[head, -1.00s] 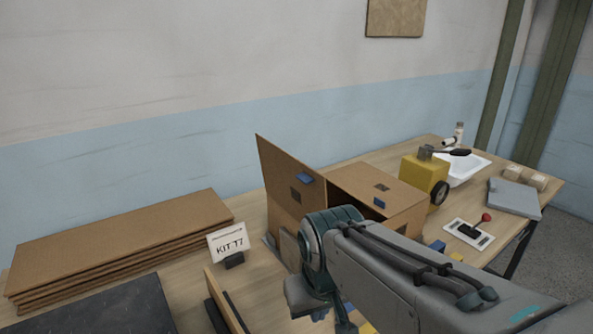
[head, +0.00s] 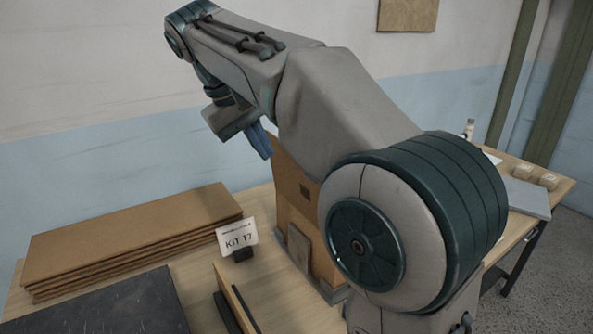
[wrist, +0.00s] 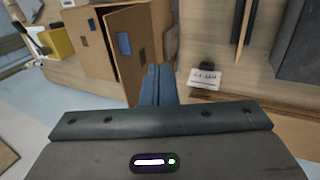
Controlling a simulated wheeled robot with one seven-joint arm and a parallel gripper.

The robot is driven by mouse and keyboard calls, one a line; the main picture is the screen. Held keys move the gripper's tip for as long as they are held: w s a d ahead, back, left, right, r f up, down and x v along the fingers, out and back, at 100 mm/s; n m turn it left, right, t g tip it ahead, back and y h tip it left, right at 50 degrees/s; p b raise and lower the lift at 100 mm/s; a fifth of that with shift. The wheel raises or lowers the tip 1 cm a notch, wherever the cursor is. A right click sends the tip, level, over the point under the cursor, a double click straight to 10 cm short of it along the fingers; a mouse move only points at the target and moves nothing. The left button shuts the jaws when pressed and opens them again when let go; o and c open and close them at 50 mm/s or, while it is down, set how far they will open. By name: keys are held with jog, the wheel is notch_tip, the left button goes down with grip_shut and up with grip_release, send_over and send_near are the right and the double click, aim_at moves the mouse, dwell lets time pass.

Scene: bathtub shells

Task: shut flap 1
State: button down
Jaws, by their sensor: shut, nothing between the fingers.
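A brown cardboard box stands on the table, and my arm hides most of it in the head view. In the wrist view the box (wrist: 88,45) shows with a raised cardboard flap (wrist: 132,65) standing open. The flap carries a blue patch and a dark patch. No number is readable, so I cannot tell for certain that it is flap 1. A strip of box cardboard (head: 297,212) shows below my arm. My gripper (head: 264,152) is shut and empty, up at the wall side of the box. Its fingers (wrist: 158,82) look close beside the flap's edge; contact cannot be told.
A KIT T7 card (head: 237,237) stands left of the box. Stacked cardboard sheets (head: 130,238) and a dark mat (head: 100,305) lie further left. A thin upright board (head: 238,298) stands in front. A grey case (head: 527,197) lies at the right end. The wall is behind.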

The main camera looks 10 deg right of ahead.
jog(key=w+d+f, duration=0.2)
jog(key=d+f, duration=0.5)
jog(key=f, duration=0.1)
jog(key=shift+w+d, duration=0.35)
jog(key=shift+f, duration=0.1)
